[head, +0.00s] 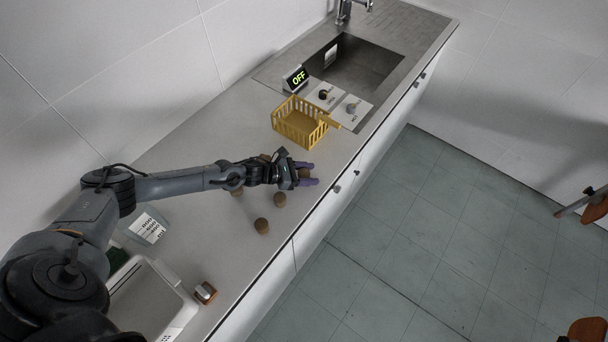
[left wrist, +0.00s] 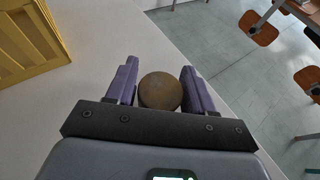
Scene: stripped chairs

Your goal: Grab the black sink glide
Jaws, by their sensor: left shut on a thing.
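A small black piece (head: 324,94), which looks like the black sink glide, sits on a white card beside the sink. My left gripper (head: 307,174) is over the counter, on the near side of the yellow basket and well apart from the black piece. Its purple fingers are shut on a brown round thing, which shows between them in the left wrist view (left wrist: 160,91). In the head view the fingers mostly hide that thing. My right gripper is in neither view.
A yellow slatted basket (head: 291,129) stands between my left gripper and the sink (head: 365,68). A sign reading OFF (head: 297,77) and a grey piece (head: 351,107) on a card are near the black piece. Brown round things (head: 262,226) lie on the counter (head: 222,257).

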